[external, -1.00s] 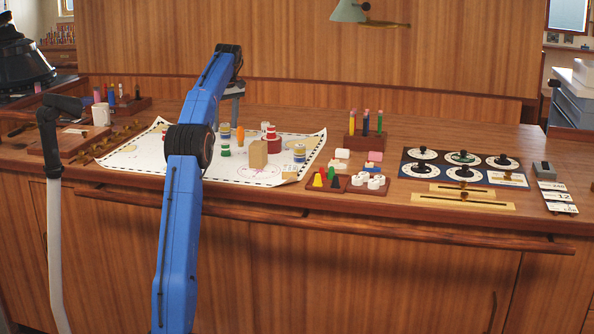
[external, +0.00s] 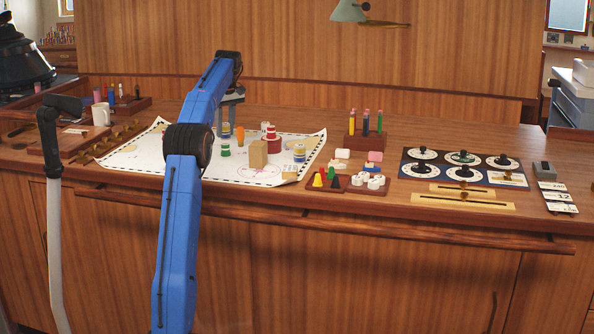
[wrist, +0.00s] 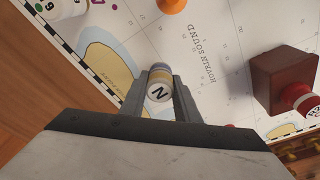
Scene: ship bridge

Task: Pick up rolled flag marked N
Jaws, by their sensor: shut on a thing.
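The rolled flag marked N (wrist: 159,92) has a white end with a black N and a blue and yellow body. In the wrist view it sits between the two fingers of my gripper (wrist: 160,84), which is shut on it. In the external view my gripper (external: 228,118) is over the chart at the end of the blue arm, with the flag (external: 225,131) low between its fingers. Whether the flag is clear of the chart cannot be told.
The chart (external: 130,151) lies on the wooden counter. An orange piece (external: 240,134), a tan block (external: 258,154), a green-banded roll (external: 226,150) and a red-and-white item (external: 271,138) stand close by. A dark red block (wrist: 281,78) shows right in the wrist view.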

